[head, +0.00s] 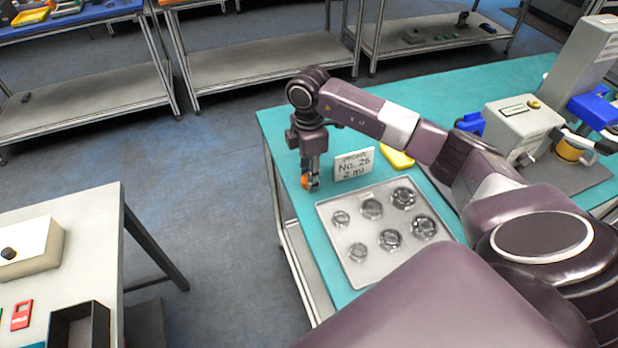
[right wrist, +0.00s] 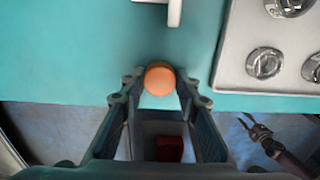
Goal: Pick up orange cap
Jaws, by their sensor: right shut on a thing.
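The orange cap (head: 305,182) is at the left edge of the teal table, partly hidden by my gripper in the head view. My right gripper (head: 311,180) points down at it and is shut on it. In the right wrist view the round orange cap (right wrist: 159,80) sits between the fingertips of my right gripper (right wrist: 160,84). I cannot tell whether the cap still touches the table.
A white sign (head: 354,164) stands close to the right of the gripper. A grey tray (head: 333,222) with several clear round pieces lies nearby. A yellow object (head: 397,158) is behind. Machines (head: 522,125) stand at right. The table's left edge is close.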

